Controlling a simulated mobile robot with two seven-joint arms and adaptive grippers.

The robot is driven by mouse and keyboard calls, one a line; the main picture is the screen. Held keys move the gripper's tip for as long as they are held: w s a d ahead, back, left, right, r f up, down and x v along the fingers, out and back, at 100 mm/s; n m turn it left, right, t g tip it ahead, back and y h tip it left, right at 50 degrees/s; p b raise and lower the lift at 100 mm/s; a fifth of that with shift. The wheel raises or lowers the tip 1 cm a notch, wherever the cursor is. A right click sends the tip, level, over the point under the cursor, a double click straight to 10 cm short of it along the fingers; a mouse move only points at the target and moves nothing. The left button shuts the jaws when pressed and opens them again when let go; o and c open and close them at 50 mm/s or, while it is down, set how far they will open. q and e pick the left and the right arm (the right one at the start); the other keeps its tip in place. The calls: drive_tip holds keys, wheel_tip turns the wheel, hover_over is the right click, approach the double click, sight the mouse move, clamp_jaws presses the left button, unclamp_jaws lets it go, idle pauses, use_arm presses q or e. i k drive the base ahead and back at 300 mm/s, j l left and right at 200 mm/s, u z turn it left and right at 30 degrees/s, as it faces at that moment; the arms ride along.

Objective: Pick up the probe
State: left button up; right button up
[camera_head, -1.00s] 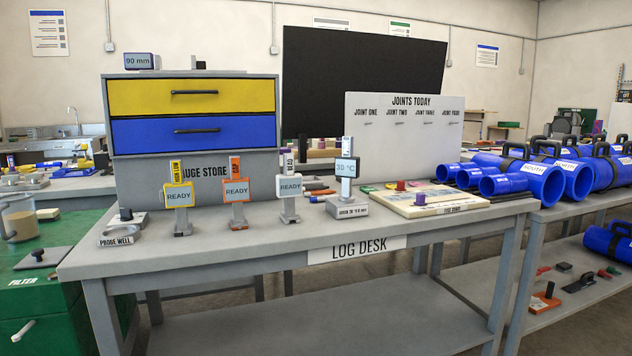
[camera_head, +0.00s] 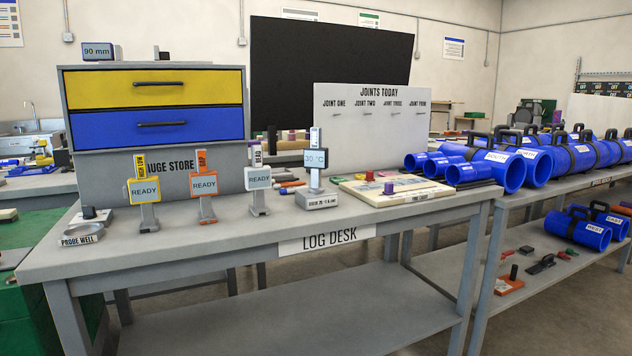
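No item in view is plainly labelled as the probe, and I cannot tell which one it is. On the log desk (camera_head: 250,277) a round grey holder marked PROBE WELL (camera_head: 82,234) sits at the left end and looks empty. A small block with a dark knob (camera_head: 91,214) is just behind it. To the right stand three upright READY units: yellow-framed (camera_head: 145,190), orange-framed (camera_head: 204,184) and grey-framed (camera_head: 258,179). A grey unit reading 30 °C (camera_head: 315,159) stands upright on a labelled base (camera_head: 317,201). Neither of my grippers is in view.
A gauge store with yellow (camera_head: 110,92) and blue (camera_head: 110,126) drawers stands at the desk's back left. A JOINTS TODAY board (camera_head: 380,135) is behind a pale tray (camera_head: 397,190). Blue pipes (camera_head: 500,172) fill the right bench. The desk's front strip is clear.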

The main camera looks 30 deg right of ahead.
sight(315, 157)
drive_tip(key=i+l+u, duration=0.1)
drive_tip(key=u, duration=0.25)
drive_tip(key=l+u, duration=0.55)
drive_tip(key=u, duration=0.2)
drive_tip(key=l+u, duration=0.4)
drive_tip(key=l, duration=0.75)
